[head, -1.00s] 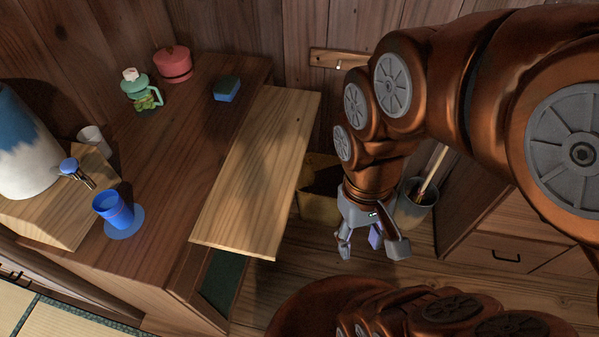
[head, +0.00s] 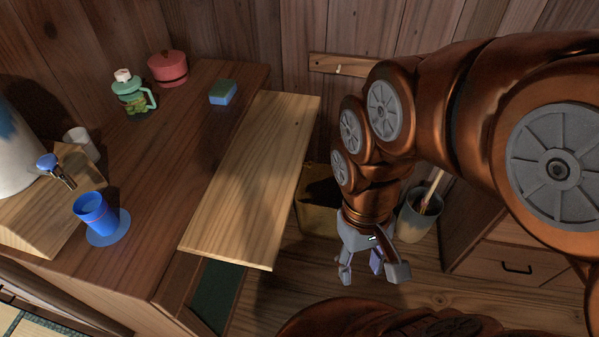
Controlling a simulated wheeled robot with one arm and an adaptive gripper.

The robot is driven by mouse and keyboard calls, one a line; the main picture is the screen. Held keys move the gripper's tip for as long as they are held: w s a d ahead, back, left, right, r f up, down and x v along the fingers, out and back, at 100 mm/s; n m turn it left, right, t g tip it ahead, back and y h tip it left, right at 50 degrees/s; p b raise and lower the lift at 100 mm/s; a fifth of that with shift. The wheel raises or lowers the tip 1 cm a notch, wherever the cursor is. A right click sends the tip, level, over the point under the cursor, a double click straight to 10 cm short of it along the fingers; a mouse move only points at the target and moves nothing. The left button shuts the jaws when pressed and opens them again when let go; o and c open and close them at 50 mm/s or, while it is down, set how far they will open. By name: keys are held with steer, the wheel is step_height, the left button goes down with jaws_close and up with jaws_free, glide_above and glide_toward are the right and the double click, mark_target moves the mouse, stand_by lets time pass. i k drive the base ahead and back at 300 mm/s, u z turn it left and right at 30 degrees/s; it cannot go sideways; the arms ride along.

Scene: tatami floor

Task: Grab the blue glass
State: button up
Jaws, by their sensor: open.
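The blue glass (head: 95,213) stands upright on a round blue coaster (head: 109,236) on the dark wooden counter, at the left of the head view. It sits below the tap of the big dispenser. My gripper (head: 373,277) is open and empty. It points down over the floor, to the right of the counter and well apart from the glass. Nothing hides the glass.
A pale board (head: 250,180) juts from the counter between glass and gripper. The dispenser's tap (head: 55,169) overhangs near the glass. A white cup (head: 82,142), green teapot (head: 133,95), red pot (head: 168,69) and sponge (head: 223,92) stand farther back. A bin (head: 418,215) stands behind my gripper.

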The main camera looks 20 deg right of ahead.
mark_target(91, 207)
steer(key=u, duration=4.65)
steer(key=k, duration=1.3)
steer(key=z, duration=0.35)
